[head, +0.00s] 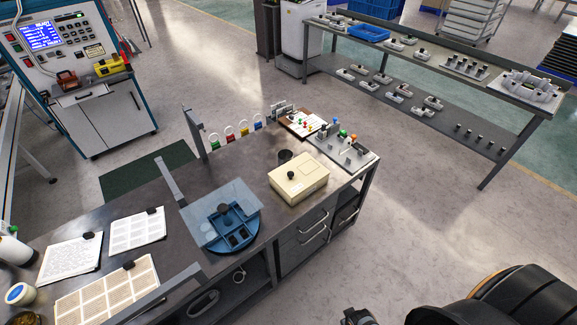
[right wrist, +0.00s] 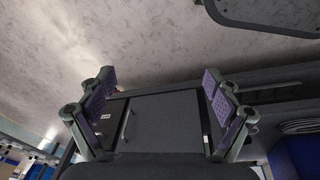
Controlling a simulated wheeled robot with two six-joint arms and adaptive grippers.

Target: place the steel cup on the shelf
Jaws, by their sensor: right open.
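A small dark, metallic-looking cup (head: 285,156) stands upright on the workbench, behind the cream box; it is the only thing here resembling the steel cup. An open shelf (head: 226,292) lies under the bench top, with a ring-shaped item and a grey oval item on it. A rack at the back right also has a lower shelf (head: 355,103). My right gripper (head: 358,317) is partly visible at the bottom edge in the head view, over the floor, away from the cup. In the right wrist view it is open and empty, fingers wide apart. My left gripper is not in view.
The bench carries a cream box (head: 298,177), a blue round tray (head: 237,231) under a clear panel, padlocks (head: 244,128), a board with coloured knobs (head: 345,150) and papers (head: 71,257). A control cabinet (head: 80,80) stands back left. The floor right of the bench is clear.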

